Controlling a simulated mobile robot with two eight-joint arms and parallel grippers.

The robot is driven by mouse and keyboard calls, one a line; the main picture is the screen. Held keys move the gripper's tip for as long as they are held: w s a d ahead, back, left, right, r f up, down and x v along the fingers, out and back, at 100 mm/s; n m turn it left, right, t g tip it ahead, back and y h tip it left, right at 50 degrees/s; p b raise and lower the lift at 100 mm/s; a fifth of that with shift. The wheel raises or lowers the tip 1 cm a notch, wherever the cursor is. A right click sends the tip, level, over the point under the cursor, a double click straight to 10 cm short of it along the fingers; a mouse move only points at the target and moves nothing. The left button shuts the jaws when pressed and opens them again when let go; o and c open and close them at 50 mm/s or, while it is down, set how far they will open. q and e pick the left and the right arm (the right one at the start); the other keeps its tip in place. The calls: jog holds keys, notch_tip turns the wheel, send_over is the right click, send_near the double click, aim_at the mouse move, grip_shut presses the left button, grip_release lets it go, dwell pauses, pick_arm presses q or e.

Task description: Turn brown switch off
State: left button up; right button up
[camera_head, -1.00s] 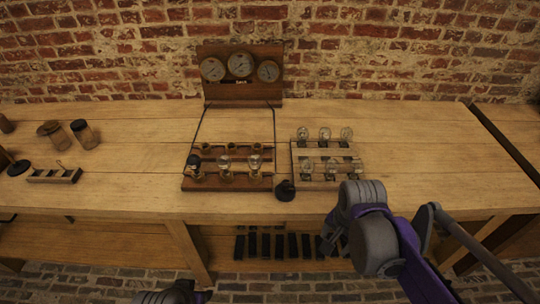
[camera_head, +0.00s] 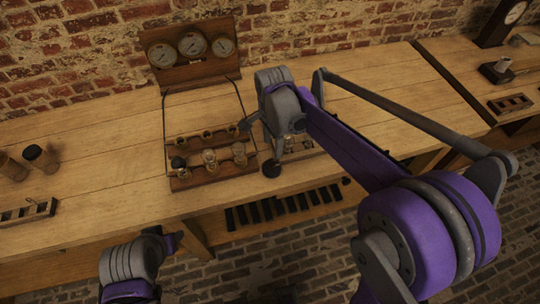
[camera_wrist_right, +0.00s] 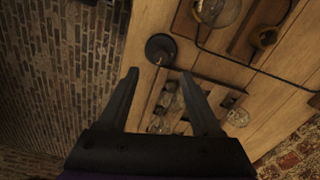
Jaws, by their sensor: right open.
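A small round dark switch (camera_head: 271,168) sits at the front edge of the bench, between two wooden boards. It looks nearly black, so I cannot tell if it is brown. In the right wrist view the round switch (camera_wrist_right: 161,49) lies just beyond my fingertips, roughly in line with the gap. My right gripper (camera_head: 272,132) is over the bench above and behind the switch in the head view.
A board with bulbs and jars (camera_head: 212,172) stands left of the switch, wired to a three-gauge panel (camera_head: 191,55). A second board with bulbs (camera_wrist_right: 172,105) is partly hidden by my right arm. Jars (camera_head: 40,158) stand far left. Clear bench (camera_head: 110,140) lies between.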

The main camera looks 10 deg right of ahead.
aim_at(272, 161)
notch_tip(272, 161, down, 8)
jog(key=shift+f, duration=0.1)
jog(key=shift+w, duration=0.1)
jog(key=shift+c, duration=0.2)
grip_shut()
